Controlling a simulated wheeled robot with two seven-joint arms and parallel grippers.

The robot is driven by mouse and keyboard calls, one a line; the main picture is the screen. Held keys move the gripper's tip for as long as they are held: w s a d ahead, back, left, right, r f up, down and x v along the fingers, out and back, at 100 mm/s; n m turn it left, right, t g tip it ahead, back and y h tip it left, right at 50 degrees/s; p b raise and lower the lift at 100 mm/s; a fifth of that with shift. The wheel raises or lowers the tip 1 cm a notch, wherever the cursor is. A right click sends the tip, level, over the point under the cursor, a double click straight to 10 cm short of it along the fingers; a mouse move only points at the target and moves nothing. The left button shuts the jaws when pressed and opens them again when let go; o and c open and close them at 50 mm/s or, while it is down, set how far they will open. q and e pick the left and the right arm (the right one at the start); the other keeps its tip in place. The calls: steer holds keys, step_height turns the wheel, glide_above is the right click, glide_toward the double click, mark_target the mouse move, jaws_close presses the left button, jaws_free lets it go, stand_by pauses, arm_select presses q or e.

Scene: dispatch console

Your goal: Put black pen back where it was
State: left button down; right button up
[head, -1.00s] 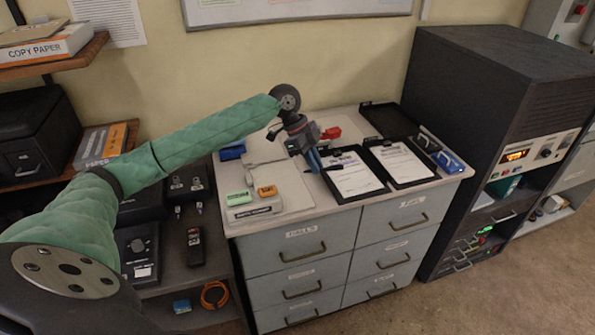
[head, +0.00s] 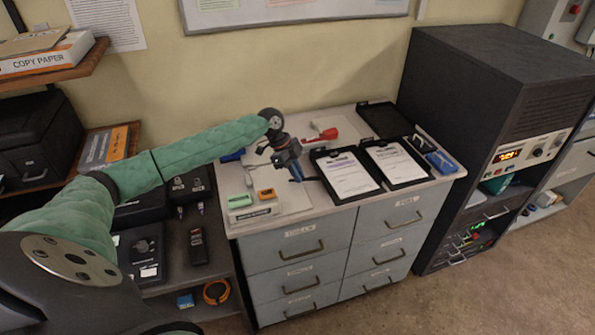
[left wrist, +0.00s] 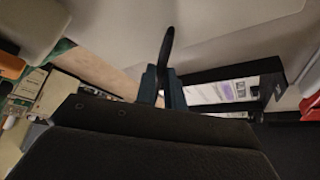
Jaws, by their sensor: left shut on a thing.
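My left gripper (head: 297,174) is shut on the black pen. It is above the cabinet top, just left of the left clipboard (head: 348,173). In the left wrist view the pen (left wrist: 166,45) is a dark, slim shape sticking out past the blue fingertips (left wrist: 162,88). In the head view a thin dark piece at the fingertips seems to be the pen, but it is too small to make out well. The pen appears clear of the surface. My right gripper is not in view.
A second clipboard (head: 396,163) lies to the right, with blue items (head: 440,161) beyond it. A small holder (head: 254,213) with green and orange items stands at the front left. A red object (head: 327,135) lies behind. A tall dark rack (head: 455,95) stands at the right.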

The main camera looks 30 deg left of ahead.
arm_select(q)
steer(key=shift+f, duration=0.15)
steer(key=shift+f, duration=0.1)
steer(key=c, duration=1.5)
jaws_free()
